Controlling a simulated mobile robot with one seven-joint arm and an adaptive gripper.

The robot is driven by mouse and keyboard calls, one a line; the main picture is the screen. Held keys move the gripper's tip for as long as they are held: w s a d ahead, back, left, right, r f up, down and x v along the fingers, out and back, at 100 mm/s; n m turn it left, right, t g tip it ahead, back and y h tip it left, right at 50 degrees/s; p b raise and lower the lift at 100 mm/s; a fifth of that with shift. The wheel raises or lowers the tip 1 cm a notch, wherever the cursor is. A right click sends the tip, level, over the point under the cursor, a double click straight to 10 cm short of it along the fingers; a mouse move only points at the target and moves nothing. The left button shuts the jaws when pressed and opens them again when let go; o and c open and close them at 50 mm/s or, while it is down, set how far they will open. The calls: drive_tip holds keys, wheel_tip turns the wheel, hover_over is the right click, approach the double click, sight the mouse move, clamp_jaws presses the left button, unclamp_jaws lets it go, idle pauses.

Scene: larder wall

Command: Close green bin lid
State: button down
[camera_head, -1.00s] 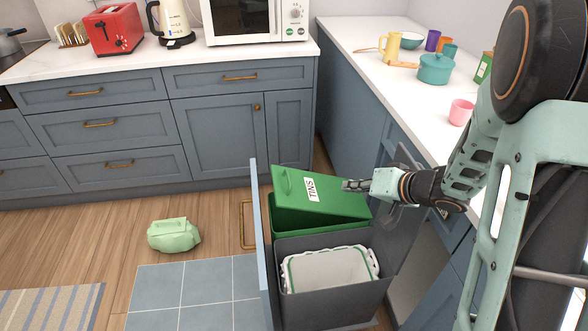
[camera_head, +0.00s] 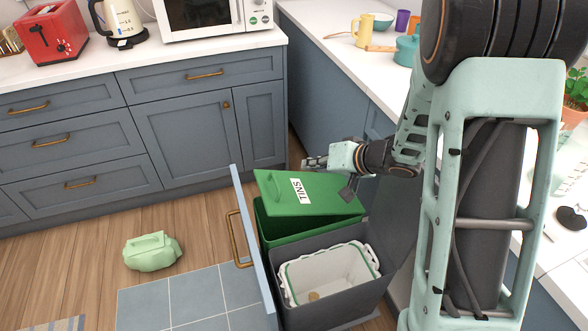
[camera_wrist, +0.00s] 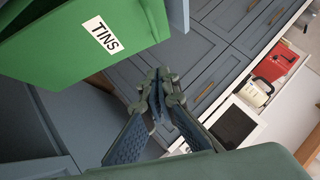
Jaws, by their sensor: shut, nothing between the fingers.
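The green bin lid (camera_head: 328,199), with a white TINS label, sits tilted on the green bin (camera_head: 290,230) in the pulled-out drawer. Its left side, with a moulded handle, is raised, and a dark gap shows below its near edge. The lid also fills the upper left of the wrist view (camera_wrist: 50,50). My gripper (camera_head: 306,163) is shut and empty by the lid's far edge. In the wrist view its fingertips (camera_wrist: 160,80) are together, to the right of the lid. I cannot tell whether it touches the lid.
A grey bin (camera_head: 335,310) with a white liner (camera_head: 330,268) stands open in front of the green one. The drawer front (camera_head: 250,235) stands on the left. A pale green bag (camera_head: 151,252) lies on the floor. Counters with cabinets run behind and right.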

drive_tip(key=b, duration=0.3)
hover_over(283, 194)
drive_tip(key=d, duration=0.2)
wheel_tip(283, 194, down, 6)
drive_tip(key=shift+w+a+f+b, duration=0.15)
drive_tip(key=shift+a+f+b, duration=0.15)
drive_tip(key=shift+f, duration=0.2)
drive_tip(key=shift+w+a+f+b, duration=0.15)
drive_tip(key=shift+a+f+b, duration=0.1)
drive_tip(key=shift+f, duration=0.2)
drive_tip(key=shift+s+a+f, duration=0.15)
drive_tip(key=shift+a+f, duration=0.15)
drive_tip(key=shift+f, duration=0.2)
drive_tip(key=shift+a+f+b, duration=0.2)
drive_tip(key=shift+f+b, duration=0.1)
drive_tip(key=shift+b, duration=0.15)
drive_tip(key=a+f+b, duration=0.1)
drive_tip(key=f+b, duration=0.2)
drive_tip(key=s+a+f+n+h+b, duration=0.1)
drive_tip(key=f+b, duration=0.2)
drive_tip(key=f, duration=0.1)
drive_tip(key=s+a+f+h+b, duration=0.1)
drive_tip(key=a+f+b, duration=0.1)
drive_tip(key=f+b, duration=0.1)
drive_tip(key=shift+f+t, duration=0.4)
drive_tip(key=shift+f, duration=0.1)
